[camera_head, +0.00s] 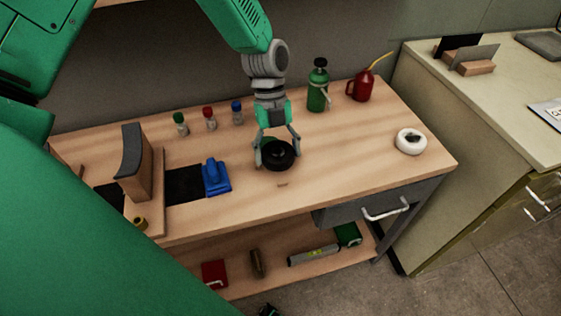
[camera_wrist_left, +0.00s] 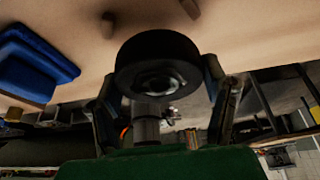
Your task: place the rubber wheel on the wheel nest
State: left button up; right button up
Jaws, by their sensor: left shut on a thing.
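The rubber wheel is a black ring-shaped wheel (camera_head: 279,155) at the middle of the wooden bench. My left gripper (camera_head: 277,152) reaches down from above and is shut on it, one finger on each side. The wheel is at or just above the bench top; I cannot tell if it touches. The wrist view shows the wheel (camera_wrist_left: 158,62) between the fingers (camera_wrist_left: 163,95). No thing is clearly recognisable as the wheel nest. A white ring with a dark centre (camera_head: 410,141) lies at the bench's right end; I cannot tell what it is. My right gripper is not in view.
A blue tool (camera_head: 216,177) lies left of the wheel, also in the wrist view (camera_wrist_left: 33,65). Small capped bottles (camera_head: 210,118), a green bottle (camera_head: 318,88) and a red oil can (camera_head: 363,86) stand behind. A curved block stand (camera_head: 135,165) is at left. The front right top (camera_head: 345,170) is clear.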

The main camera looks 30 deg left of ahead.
aim_at(275, 145)
pick_arm(q)
jog(key=f, duration=0.1)
jog(key=a+f, duration=0.1)
jog(key=f, duration=0.1)
jog(key=shift+a+f, duration=0.1)
jog(key=shift+f, duration=0.1)
jog(key=shift+s+f, duration=0.1)
jog(key=shift+f, duration=0.2)
jog(key=shift+c, duration=0.5)
jog(key=shift+d, duration=0.6)
jog(key=shift+c, duration=0.7)
jog(key=o, duration=1.6)
jog(key=shift+d, duration=0.15)
jog(key=shift+c, duration=0.2)
jog(key=shift+o, duration=0.2)
jog(key=shift+a+r, duration=0.2)
jog(key=shift+a, duration=0.1)
jog(key=v, duration=0.6)
jog(key=shift+w+a, duration=0.1)
jog(key=shift+w, duration=0.15)
jog(key=shift+w+r, duration=0.1)
jog(key=shift+r, duration=0.45)
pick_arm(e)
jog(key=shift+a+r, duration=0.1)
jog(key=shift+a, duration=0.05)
